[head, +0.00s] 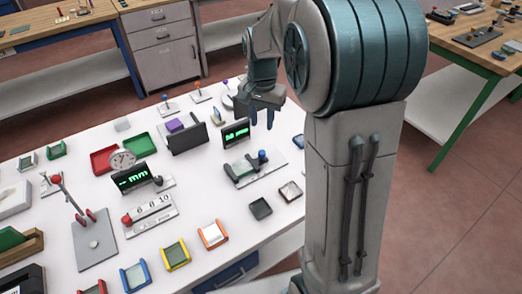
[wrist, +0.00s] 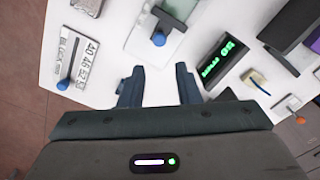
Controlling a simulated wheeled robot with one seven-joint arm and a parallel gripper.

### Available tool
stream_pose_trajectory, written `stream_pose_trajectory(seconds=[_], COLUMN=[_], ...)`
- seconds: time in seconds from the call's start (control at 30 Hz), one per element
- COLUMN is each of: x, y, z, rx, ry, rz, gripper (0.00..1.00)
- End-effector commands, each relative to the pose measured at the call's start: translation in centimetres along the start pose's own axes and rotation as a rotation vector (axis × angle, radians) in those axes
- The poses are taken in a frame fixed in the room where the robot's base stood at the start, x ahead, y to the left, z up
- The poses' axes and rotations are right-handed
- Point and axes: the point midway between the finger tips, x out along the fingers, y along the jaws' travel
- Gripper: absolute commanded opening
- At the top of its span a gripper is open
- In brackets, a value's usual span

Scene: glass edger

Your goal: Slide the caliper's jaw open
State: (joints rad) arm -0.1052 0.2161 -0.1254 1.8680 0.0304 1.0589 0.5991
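What looks like the caliper (head: 245,172) is a pale plate bearing a dark sliding piece with a blue knob, on the right part of the white table. The wrist view shows its plate (wrist: 136,42), with the blue knob (wrist: 158,39) nearest my gripper; its far end is cut off. I cannot tell how far its jaw stands open. My gripper (head: 266,118) is above the table behind it. In the wrist view, my gripper's (wrist: 158,82) two dark fingers are apart, with only bare tabletop between them. It touches nothing that I can see.
A dark display with green characters (wrist: 212,60) stands beside the plate. A number strip with a blue-knobbed lever (wrist: 80,65) lies near the table edge. A dark box (head: 188,138) stands to the left. Several trays and devices crowd the table's front and left.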

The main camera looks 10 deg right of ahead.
Motion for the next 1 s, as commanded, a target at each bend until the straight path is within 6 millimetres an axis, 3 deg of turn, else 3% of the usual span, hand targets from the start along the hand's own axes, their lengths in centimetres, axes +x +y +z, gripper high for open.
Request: stream_pose_trajectory(seconds=[0.4, 0.6, 1.0], x=[8.4, 11.5, 12.8], y=[0.1, 0.1, 0.1], z=[0.2, 0.1, 0.1], rx=[-0.002, -0.002, -0.003], ry=[-0.005, -0.003, -0.001], rz=[0.003, 0.002, 0.0], gripper=[0.3, 0.3, 0.3])
